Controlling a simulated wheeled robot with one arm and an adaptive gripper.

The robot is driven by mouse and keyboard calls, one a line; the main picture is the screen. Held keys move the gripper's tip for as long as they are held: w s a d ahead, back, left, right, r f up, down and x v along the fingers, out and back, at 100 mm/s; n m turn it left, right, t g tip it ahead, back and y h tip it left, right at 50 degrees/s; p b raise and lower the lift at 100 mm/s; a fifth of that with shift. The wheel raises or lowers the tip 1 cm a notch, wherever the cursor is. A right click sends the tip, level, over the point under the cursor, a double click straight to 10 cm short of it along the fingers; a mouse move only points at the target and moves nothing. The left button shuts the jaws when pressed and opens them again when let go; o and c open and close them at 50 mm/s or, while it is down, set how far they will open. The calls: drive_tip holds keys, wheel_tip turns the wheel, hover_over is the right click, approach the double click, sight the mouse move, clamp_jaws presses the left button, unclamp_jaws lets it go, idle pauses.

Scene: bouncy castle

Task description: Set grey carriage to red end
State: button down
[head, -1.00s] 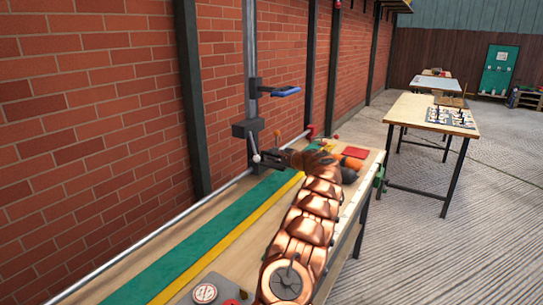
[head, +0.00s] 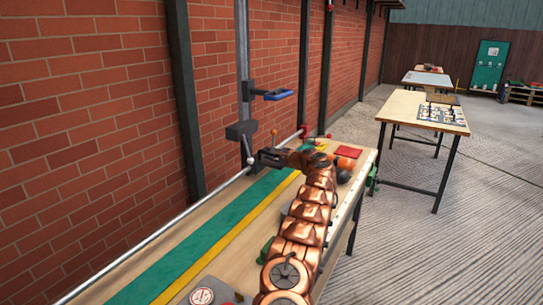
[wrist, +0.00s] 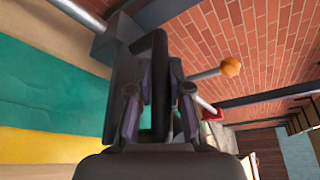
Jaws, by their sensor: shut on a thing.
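The grey carriage (head: 241,130) sits on the silver rail (head: 150,238) along the brick wall, with a tall grey column rising from it. The red end (head: 303,131) of the rail is farther along, beyond the carriage, with a gap between them. My gripper (head: 262,157) is beside the carriage, low on its near side. In the wrist view, my gripper (wrist: 156,100) is shut on a dark frame-like handle (wrist: 152,62), which appears to belong to the carriage. An orange-knobbed lever (wrist: 230,67) stands to the right of it. The exact finger contact is partly hidden.
The workbench (head: 225,262) has green (head: 190,245) and yellow (head: 225,241) strips. A red pad (head: 342,148) and an orange ball (head: 347,152) lie at its far end. A blue-topped bracket (head: 279,95) juts from the column. Another table (head: 398,104) stands beyond.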

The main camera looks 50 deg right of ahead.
drive_tip(key=shift+s+d+r, duration=0.1)
drive_tip(key=shift+s+d, duration=0.05)
drive_tip(key=shift+d, duration=0.05)
drive_tip(key=c, duration=1.2)
unclamp_jaws()
drive_tip(key=shift+c, duration=0.2)
drive_tip(key=shift+o, duration=0.7)
drive_tip(key=shift+a, duration=0.2)
drive_tip(key=v, duration=1.1)
drive_tip(key=shift+s, duration=0.35)
